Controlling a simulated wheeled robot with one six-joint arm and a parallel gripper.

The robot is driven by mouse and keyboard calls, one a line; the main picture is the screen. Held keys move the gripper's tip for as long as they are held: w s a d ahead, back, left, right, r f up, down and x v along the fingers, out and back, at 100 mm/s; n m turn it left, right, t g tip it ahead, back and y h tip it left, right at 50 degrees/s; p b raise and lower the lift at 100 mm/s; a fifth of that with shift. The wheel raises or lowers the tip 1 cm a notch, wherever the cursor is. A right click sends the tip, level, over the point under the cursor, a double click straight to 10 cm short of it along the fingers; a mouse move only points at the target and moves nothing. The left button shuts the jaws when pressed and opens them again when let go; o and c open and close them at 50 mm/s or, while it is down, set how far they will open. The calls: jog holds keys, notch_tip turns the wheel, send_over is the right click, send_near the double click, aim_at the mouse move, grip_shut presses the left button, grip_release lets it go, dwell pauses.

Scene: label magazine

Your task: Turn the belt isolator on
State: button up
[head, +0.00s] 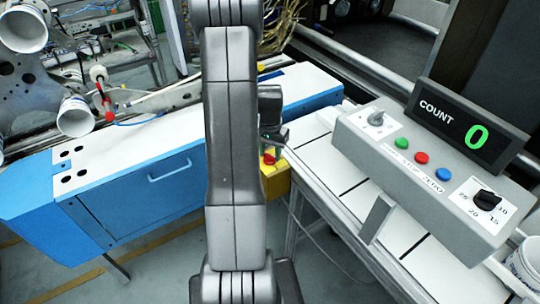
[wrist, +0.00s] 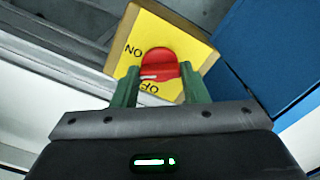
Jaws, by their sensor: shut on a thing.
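The belt isolator is a yellow box (head: 276,183) with a red knob (head: 268,158), beside the conveyor and partly behind my arm in the head view. In the wrist view the yellow face (wrist: 179,30) carries the words ON and OFF, and the red knob (wrist: 160,62) sits between my green fingers. My gripper (wrist: 159,72) is shut on the knob, one finger on each side. A white mark shows on the knob's lower left, between the two words. I cannot tell exactly which setting it points to.
A grey control panel (head: 408,165) with green, red and blue buttons, a black dial and a COUNT display (head: 467,128) reading 0 stands at the right. A blue cabinet (head: 150,185) with a white top lies at the left. A white conveyor (head: 330,180) runs beside the isolator.

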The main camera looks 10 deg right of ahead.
aim_at(270, 155)
jog(key=m+b, duration=0.2)
jog(key=m, duration=0.4)
jog(key=shift+r+m, duration=0.1)
jog(key=shift+m, duration=0.3)
dwell(0.3)
jog(key=o, duration=1)
notch_tip(270, 155, up, 14)
jog(key=shift+f, duration=0.15)
